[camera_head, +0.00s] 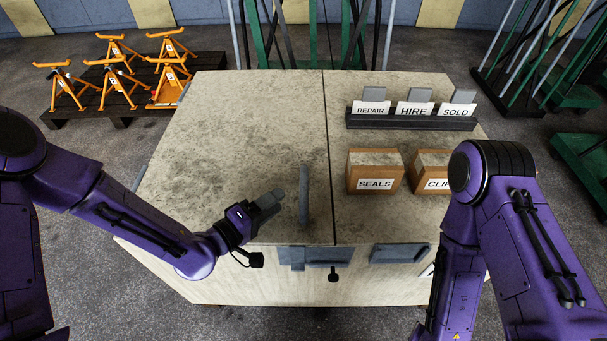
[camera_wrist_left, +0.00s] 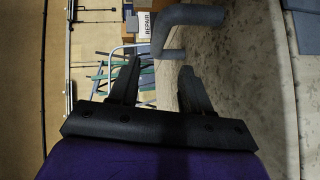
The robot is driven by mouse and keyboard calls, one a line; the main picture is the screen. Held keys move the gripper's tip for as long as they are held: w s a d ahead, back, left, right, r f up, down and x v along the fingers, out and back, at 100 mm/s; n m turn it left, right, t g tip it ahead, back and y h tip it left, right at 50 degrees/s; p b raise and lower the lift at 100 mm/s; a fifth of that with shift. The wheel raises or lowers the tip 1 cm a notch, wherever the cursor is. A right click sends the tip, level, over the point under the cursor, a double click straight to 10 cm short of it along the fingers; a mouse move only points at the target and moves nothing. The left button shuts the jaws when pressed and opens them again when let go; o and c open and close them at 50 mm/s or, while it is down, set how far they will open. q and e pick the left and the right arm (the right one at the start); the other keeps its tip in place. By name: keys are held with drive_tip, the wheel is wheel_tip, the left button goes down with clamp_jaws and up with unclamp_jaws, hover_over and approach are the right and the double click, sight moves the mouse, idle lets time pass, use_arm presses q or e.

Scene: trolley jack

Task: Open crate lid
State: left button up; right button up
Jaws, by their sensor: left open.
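The large crate (camera_head: 265,275) has a worn beige top split by a seam. The left part of its top is the lid (camera_head: 235,120), lying flat. A grey bar handle (camera_head: 304,195) stands on the lid near its front, left of the seam. My left gripper (camera_head: 275,200) is just left of the handle, low over the lid, and apart from it. In the left wrist view, the left gripper (camera_wrist_left: 160,68) has its fingers spread and empty, with the bent handle (camera_wrist_left: 190,16) just beyond the fingertips. My right arm is in the head view, but its gripper is not.
Two boxes, the SEALS box (camera_head: 374,172) and the other box (camera_head: 431,172), stand right of the seam. A dark card rack (camera_head: 412,121) is behind them. Grey latch plates (camera_head: 400,253) are on the front. Orange stands on a dark pallet (camera_head: 122,116) are at back left.

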sight(303, 183)
use_arm(q)
drive_tip(key=x, duration=0.5)
drive_tip(key=p+x, duration=0.1)
drive_tip(key=x, duration=0.3)
drive_tip(key=shift+d+r, duration=0.1)
drive_tip(key=shift+d, duration=0.45)
clamp_jaws()
drive_tip(key=shift+w, duration=0.1)
